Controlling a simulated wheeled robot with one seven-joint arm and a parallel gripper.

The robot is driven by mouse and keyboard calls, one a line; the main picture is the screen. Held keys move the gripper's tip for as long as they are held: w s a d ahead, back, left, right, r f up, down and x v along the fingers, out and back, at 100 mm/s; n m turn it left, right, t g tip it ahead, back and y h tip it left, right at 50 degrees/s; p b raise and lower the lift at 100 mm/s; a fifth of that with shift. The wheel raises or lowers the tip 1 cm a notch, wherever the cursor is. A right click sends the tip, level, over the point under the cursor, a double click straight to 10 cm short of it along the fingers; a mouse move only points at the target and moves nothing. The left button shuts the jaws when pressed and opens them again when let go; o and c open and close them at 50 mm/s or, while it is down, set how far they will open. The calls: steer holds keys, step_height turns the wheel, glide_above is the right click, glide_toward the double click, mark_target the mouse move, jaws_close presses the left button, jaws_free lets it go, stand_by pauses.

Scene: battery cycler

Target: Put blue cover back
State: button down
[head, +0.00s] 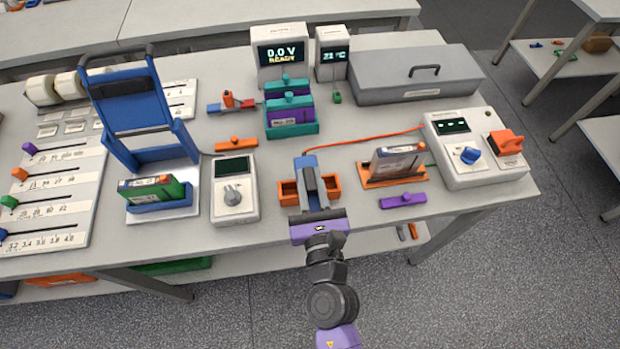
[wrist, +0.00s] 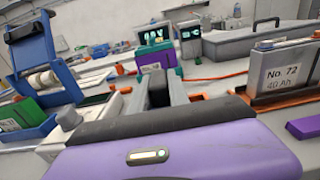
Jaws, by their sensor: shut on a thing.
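My gripper (head: 309,182) reaches over the table from the front edge, its jaws pointing away from me. It is shut on a small blue piece (head: 306,161), which looks like the blue cover and shows at the fingertips; the fingers hide most of it. In the wrist view the jaws (wrist: 155,95) are close together, and I cannot make out the blue piece there. Orange side blocks (head: 288,192) show on both sides of the jaws, and I cannot tell whether the gripper touches them. A green battery (head: 165,190) stands in a blue cradle (head: 160,206) at left.
A tall blue frame (head: 128,105) stands behind that cradle. A dial box (head: 234,200) is left of my gripper. A grey battery (head: 395,160) in an orange holder (head: 378,183) and a purple bar (head: 403,200) are right. A tester (head: 475,165) stands farther right.

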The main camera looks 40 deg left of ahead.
steer(key=c, duration=1.3)
jaws_free()
steer(key=shift+f, duration=0.1)
steer(key=shift+o, duration=0.2)
steer(key=shift+r+p, duration=0.5)
steer(key=b+v, duration=0.2)
steer(key=v, duration=1)
steer(key=shift+f+b, duration=0.2)
steer(key=shift+b, duration=0.15)
